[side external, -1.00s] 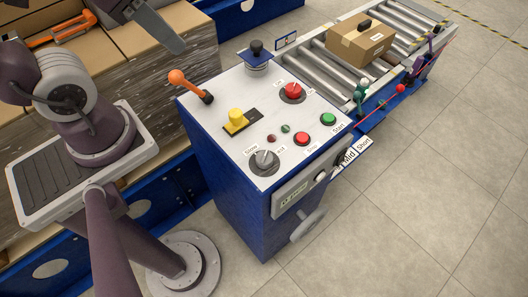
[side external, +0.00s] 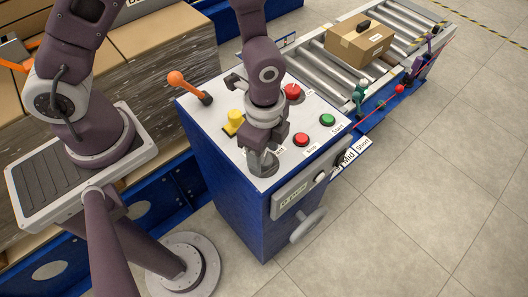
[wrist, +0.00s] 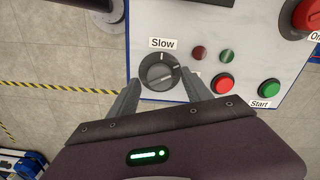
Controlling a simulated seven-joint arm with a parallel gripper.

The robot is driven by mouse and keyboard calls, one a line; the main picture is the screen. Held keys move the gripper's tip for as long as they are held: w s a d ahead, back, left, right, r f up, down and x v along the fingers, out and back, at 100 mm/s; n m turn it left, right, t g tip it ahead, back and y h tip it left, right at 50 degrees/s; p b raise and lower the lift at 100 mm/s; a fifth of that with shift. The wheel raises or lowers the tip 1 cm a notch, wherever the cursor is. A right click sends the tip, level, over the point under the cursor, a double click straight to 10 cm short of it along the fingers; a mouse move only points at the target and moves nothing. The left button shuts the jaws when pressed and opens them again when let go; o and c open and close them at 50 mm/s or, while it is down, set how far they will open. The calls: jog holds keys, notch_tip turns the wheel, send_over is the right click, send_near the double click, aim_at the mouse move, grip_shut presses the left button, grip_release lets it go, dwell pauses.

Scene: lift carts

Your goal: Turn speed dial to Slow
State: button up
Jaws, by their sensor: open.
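The speed dial (wrist: 158,74) is a dark grey round knob on the white panel top, seen in the wrist view. Its pale mark points to the upper right.
A red button (wrist: 223,84) and green Start button (wrist: 269,88) are right of the dial. A red knob (side external: 293,91), yellow switch (side external: 233,120) and orange-tipped lever (side external: 186,83) stand on the panel. A cardboard box (side external: 358,42) sits on the rollers behind.

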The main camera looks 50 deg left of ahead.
jog(key=shift+f, duration=0.35)
grip_shut()
jog(key=n, duration=1.1)
jog(key=shift+n, duration=0.6)
dwell(0.3)
grip_release()
